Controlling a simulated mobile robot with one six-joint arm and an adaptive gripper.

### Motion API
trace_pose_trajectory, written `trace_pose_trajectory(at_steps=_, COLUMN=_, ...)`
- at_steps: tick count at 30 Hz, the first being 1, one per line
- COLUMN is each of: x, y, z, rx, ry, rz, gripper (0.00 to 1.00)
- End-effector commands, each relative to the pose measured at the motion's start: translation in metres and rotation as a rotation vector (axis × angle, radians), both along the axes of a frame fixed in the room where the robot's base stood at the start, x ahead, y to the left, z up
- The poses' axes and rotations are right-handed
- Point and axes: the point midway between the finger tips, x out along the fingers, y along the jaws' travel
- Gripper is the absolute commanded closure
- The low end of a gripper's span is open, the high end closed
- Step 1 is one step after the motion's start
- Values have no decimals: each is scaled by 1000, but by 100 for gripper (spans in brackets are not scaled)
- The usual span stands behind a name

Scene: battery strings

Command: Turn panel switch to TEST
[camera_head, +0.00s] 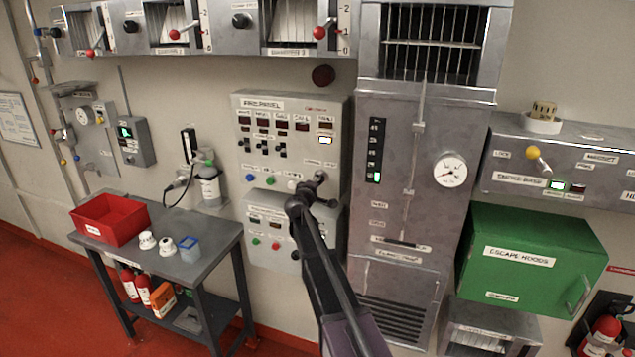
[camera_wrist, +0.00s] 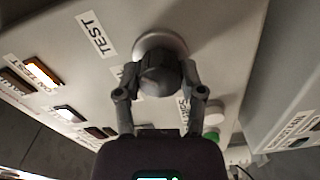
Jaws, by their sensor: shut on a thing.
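The grey fire panel (camera_head: 243,160) is on the wall in the middle of the head view. My gripper (camera_head: 318,182) is at its lower right corner and mostly hides the switch there. In the wrist view, the switch is a dark round knob (camera_wrist: 162,80) on a pale round base (camera_wrist: 160,42). My gripper (camera_wrist: 160,78) is shut on the knob, one finger on each side. A TEST label (camera_wrist: 96,33) is on the panel at the upper left of the knob. Other labels beside the knob are partly hidden by the fingers. I cannot tell which way the knob points.
Lit indicators (camera_wrist: 42,72) are at the left of the wrist view. A white button (camera_wrist: 214,112) and a green button (camera_wrist: 212,134) are close to the right finger. A second control box (camera_head: 262,225) is below the panel. A tall metal cabinet (camera_head: 400,150) stands right of it.

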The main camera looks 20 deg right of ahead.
Motion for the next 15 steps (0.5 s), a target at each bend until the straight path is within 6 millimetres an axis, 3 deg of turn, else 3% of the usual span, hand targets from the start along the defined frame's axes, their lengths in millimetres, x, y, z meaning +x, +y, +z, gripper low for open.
trace_pose_trajectory(at_steps=5, x=2, y=0, z=1, rx=-2, ry=0, rz=1, gripper=96)
trace_pose_trajectory(at_steps=6, x=2, y=0, z=1, rx=-2, ry=0, rz=1, gripper=37)
trace_pose_trajectory(at_steps=8, x=1, y=0, z=1, rx=-2, ry=0, rz=1, gripper=19)
trace_pose_trajectory(at_steps=9, x=1, y=0, z=0, rx=-2, ry=0, rz=1, gripper=15)
trace_pose_trajectory(at_steps=15, x=1, y=0, z=0, rx=-1, ry=1, rz=0, gripper=15)
